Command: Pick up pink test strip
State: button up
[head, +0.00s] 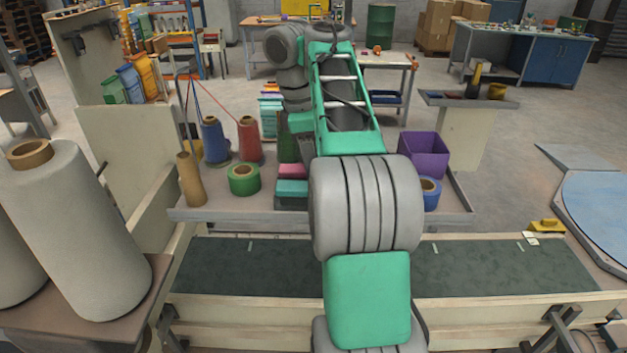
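I see no thin strip that I can clearly make out as the pink test strip. A small pink block-like item (291,171) lies on the grey tray bench just left of my arm, behind a teal item (291,188). It is too small to tell what it is. My arm reaches forward over the bench and covers the middle of it. My gripper is hidden behind my arm links, so its fingers do not show.
The bench (240,213) holds a green tape roll (244,180), blue (215,140) and red (250,140) thread cones, a purple bin (432,165) and a blue roll (428,193). A dark conveyor belt (240,270) runs in front. Large grey spools (75,235) stand left.

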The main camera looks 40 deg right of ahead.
jog(key=shift+f, duration=0.35)
jog(key=shift+r, duration=0.1)
grip_shut()
